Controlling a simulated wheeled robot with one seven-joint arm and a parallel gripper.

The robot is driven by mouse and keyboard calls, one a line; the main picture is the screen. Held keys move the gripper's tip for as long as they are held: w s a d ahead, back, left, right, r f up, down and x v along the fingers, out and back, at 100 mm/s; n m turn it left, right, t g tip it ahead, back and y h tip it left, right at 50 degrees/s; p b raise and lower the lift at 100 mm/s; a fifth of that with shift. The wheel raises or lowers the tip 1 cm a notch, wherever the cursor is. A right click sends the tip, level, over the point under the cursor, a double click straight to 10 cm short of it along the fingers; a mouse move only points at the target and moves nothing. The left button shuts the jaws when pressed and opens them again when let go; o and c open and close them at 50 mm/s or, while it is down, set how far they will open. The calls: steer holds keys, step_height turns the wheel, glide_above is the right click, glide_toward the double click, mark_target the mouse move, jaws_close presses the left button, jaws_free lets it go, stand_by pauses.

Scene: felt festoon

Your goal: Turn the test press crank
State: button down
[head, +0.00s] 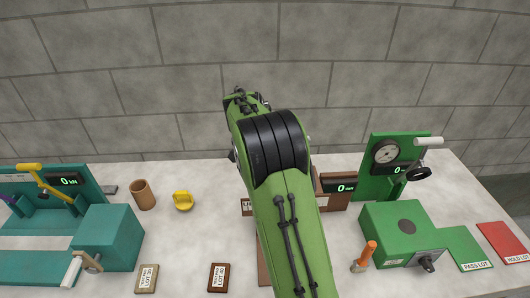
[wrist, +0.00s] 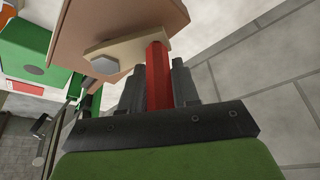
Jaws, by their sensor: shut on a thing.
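In the wrist view my gripper (wrist: 158,82) is shut on a red crank handle (wrist: 157,60), with one dark finger on each side of it. The handle joins a beige crank arm (wrist: 125,52) with a grey hex bolt (wrist: 104,65), fixed to a brown body (wrist: 135,22). In the head view a brown machine with a 0 mm display (head: 337,188) stands partly behind my green arm. My arm hides my gripper and the held handle there.
A teal machine (head: 108,237) stands left and a green machine (head: 400,232) right, each with its own crank. A brown cup (head: 143,194), a yellow piece (head: 183,200), an orange-handled tool (head: 366,256), and green (head: 468,248) and red (head: 505,240) lot mats lie on the table.

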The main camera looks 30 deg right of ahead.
steer(key=shift+w+d+m, duration=0.2)
steer(key=shift+d+m, duration=0.1)
steer(key=shift+m, duration=0.2)
steer(key=c, duration=0.9)
jaws_free()
steer(key=p+v, duration=0.3)
steer(key=v, duration=1.2)
steer(key=shift+w+r, duration=0.2)
steer(key=shift+r, duration=0.2)
steer(key=shift+a, duration=0.1)
